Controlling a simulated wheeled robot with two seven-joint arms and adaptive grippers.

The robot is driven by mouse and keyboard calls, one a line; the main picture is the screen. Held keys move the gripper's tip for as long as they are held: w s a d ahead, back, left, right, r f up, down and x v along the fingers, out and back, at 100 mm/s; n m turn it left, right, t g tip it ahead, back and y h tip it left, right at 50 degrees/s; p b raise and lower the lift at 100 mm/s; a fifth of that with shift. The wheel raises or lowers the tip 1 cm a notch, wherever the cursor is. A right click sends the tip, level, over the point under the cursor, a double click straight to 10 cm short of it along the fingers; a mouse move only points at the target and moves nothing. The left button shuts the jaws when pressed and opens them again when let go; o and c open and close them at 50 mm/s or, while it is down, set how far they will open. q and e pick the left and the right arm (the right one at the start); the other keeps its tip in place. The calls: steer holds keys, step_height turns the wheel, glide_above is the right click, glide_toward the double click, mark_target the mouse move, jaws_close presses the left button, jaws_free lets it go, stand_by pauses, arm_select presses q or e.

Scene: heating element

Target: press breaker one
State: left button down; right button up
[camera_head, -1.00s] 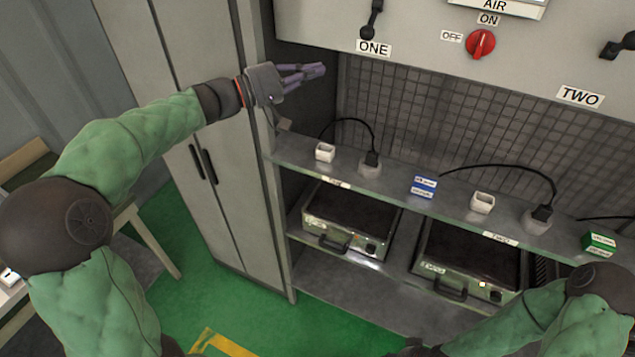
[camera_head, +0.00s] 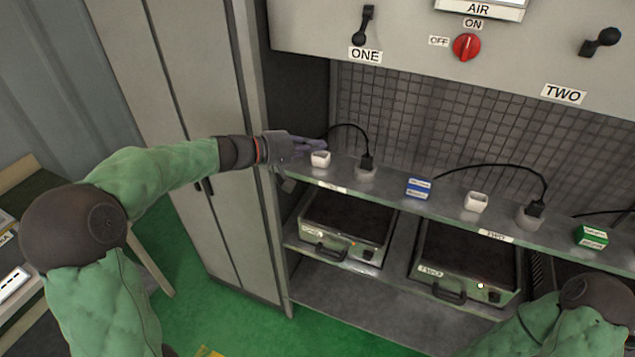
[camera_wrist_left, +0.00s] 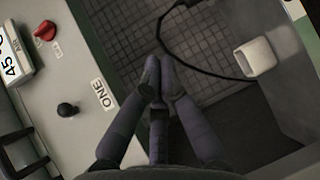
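The label ONE (camera_head: 365,55) sits on the grey upper panel, with a black lever (camera_head: 363,25) above it. In the left wrist view the lever (camera_wrist_left: 68,109) shows beside its label ONE (camera_wrist_left: 103,93). A small white block (camera_head: 320,158) stands on the shelf; a white block also shows in the left wrist view (camera_wrist_left: 260,57). My left gripper (camera_head: 322,146) is below the panel, at about shelf height, its fingertips overlapping the block's upper edge in the head view. Its purple fingers are together and hold nothing visible. I cannot tell whether they touch the block. My right gripper is out of view.
A red knob (camera_head: 466,47) and a lever over label TWO (camera_head: 563,94) are further right. The shelf (camera_head: 450,206) carries plugs with black cables, a blue box (camera_head: 418,188) and a green box (camera_head: 591,237). Hot plates stand below. A tall cabinet (camera_head: 215,120) is left.

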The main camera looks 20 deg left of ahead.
arm_select(q)
step_height(320, 180, down, 9)
steer(key=s+d+g+y+b, duration=0.1)
steer(key=shift+s+d+g, duration=0.2)
steer(key=shift+g, duration=0.2)
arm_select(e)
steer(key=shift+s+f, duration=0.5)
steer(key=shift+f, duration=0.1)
arm_select(q)
steer(key=shift+f, duration=0.2)
